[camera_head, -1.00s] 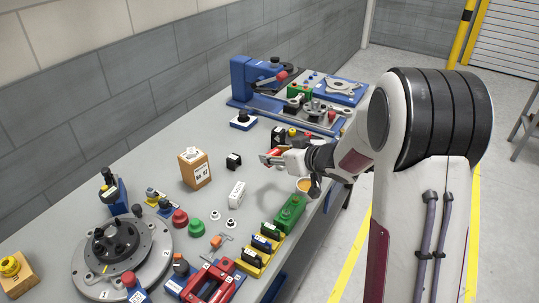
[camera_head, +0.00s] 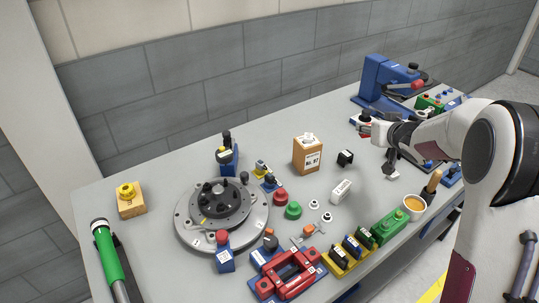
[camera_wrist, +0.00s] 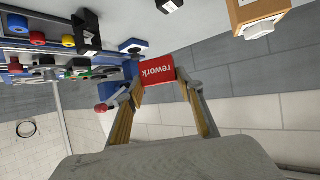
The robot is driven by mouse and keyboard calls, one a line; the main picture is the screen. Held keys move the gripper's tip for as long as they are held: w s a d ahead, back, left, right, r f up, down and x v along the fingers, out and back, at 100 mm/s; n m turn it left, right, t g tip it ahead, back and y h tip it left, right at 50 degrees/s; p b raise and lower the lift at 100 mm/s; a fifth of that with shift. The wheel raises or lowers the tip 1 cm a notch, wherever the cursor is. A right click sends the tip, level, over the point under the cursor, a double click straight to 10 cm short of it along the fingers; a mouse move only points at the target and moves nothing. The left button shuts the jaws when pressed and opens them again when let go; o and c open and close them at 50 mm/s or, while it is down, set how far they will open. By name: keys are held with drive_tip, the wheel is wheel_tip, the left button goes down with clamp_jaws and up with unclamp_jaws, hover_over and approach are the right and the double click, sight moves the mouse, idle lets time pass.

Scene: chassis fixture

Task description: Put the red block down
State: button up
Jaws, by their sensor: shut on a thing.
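The red block (camera_wrist: 158,70) has a white "rework" label and shows between my fingertips in the wrist view. My gripper (camera_wrist: 164,84) is shut on it, one finger on each side. In the head view my gripper (camera_head: 376,129) is over the back right part of the table, beyond the black cube (camera_head: 345,158). The block is small and hard to make out there. The wrist view looks past the block toward the wall, and the block appears clear of the table.
A wooden box (camera_head: 307,156), a white labelled block (camera_head: 341,191) and an orange-filled cup (camera_head: 414,207) stand around the middle and right. A round turntable (camera_head: 182,220) is at left. A blue press (camera_head: 377,82) stands at back right.

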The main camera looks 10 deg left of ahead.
drive_tip(key=w+a+f, duration=0.1)
drive_tip(key=a, duration=1.4)
drive_tip(key=w+a+f, duration=0.1)
drive_tip(key=a+f, duration=0.1)
drive_tip(key=a, duration=1.3)
drive_tip(key=shift+w+f, duration=0.15)
drive_tip(key=shift+f, duration=0.15)
drive_tip(key=shift+a, duration=0.1)
drive_tip(key=shift+f, duration=0.1)
drive_tip(key=shift+f, duration=3.05)
drive_tip(key=shift+f, duration=1.85)
drive_tip(key=shift+f, duration=0.1)
